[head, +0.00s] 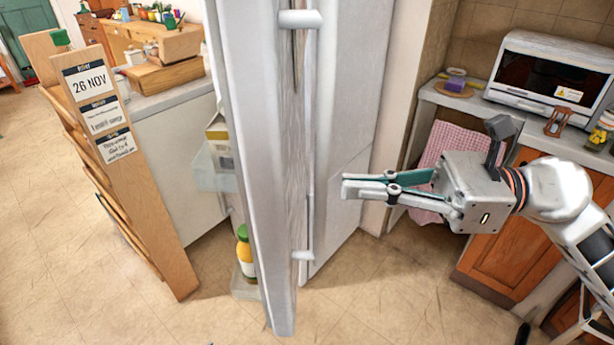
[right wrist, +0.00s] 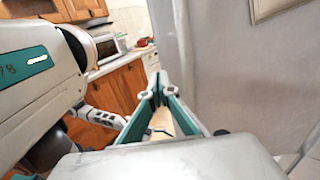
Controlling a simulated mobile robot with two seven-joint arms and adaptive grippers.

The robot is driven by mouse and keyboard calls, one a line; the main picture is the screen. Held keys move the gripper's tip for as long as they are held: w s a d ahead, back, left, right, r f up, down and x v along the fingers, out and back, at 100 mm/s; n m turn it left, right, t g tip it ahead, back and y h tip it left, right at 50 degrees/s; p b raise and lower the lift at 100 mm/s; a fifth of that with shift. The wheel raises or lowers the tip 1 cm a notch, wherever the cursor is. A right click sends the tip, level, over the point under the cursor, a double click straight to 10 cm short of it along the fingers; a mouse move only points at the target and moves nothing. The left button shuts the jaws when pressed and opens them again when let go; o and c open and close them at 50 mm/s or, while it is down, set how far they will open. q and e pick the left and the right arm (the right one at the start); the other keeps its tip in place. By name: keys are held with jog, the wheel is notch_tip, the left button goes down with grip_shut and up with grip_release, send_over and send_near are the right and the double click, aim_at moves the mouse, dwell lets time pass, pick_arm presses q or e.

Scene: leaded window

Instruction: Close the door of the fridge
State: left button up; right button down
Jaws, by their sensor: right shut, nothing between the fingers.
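The fridge door (head: 263,150) stands open in the head view, its free edge toward me. Its outer face (head: 345,90) runs back to the right. A long handle (head: 300,18) is on that face near the free edge. Door shelves with a bottle (head: 245,250) show on the left side; the fridge interior is hidden. My right gripper (head: 345,186) is shut and empty, its tips close to the outer face; I cannot tell whether they touch. In the right wrist view its fingers (right wrist: 158,92) point forward beside a pale grey surface (right wrist: 230,65). My left gripper is not in view.
A wooden rack (head: 130,190) with cards and a counter (head: 180,160) stand left of the door. On the right, a counter holds a microwave (head: 550,75) above wooden cabinets (head: 510,245). The tiled floor (head: 60,260) is clear at the front left.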

aim_at(282, 184)
jog(key=a+p, duration=0.1)
jog(key=a, duration=0.4)
jog(key=shift+a+r, duration=0.15)
jog(key=shift+a, duration=0.2)
jog(key=shift+a+p, duration=0.35)
jog(key=shift+a, duration=0.3)
